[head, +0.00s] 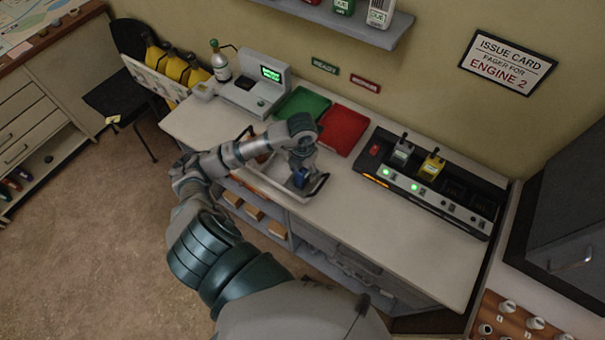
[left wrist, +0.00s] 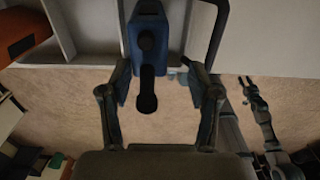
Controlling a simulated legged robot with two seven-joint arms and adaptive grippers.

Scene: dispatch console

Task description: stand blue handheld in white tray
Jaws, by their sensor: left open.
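The blue handheld (head: 299,178) is at the right end of the white tray (head: 318,190) on the counter. In the left wrist view the blue handheld (left wrist: 134,40), with a black knob and stub, lies just past the fingertips, nearer the left finger. My left gripper (head: 302,163) is over it, pointing down. Its two fingers are spread apart in the left wrist view (left wrist: 158,75), with no grip on the handheld visible. The gripper hides part of the handheld in the head view. A grey arm, seemingly my right, shows small at the right of the left wrist view; its gripper (left wrist: 247,87) is unclear.
An orange-brown object (left wrist: 24,33) lies in another part of the tray. A green mat (head: 303,104) and red mat (head: 345,130) lie behind. A black charger (head: 430,184) with two handhelds stands right. The counter front right is clear.

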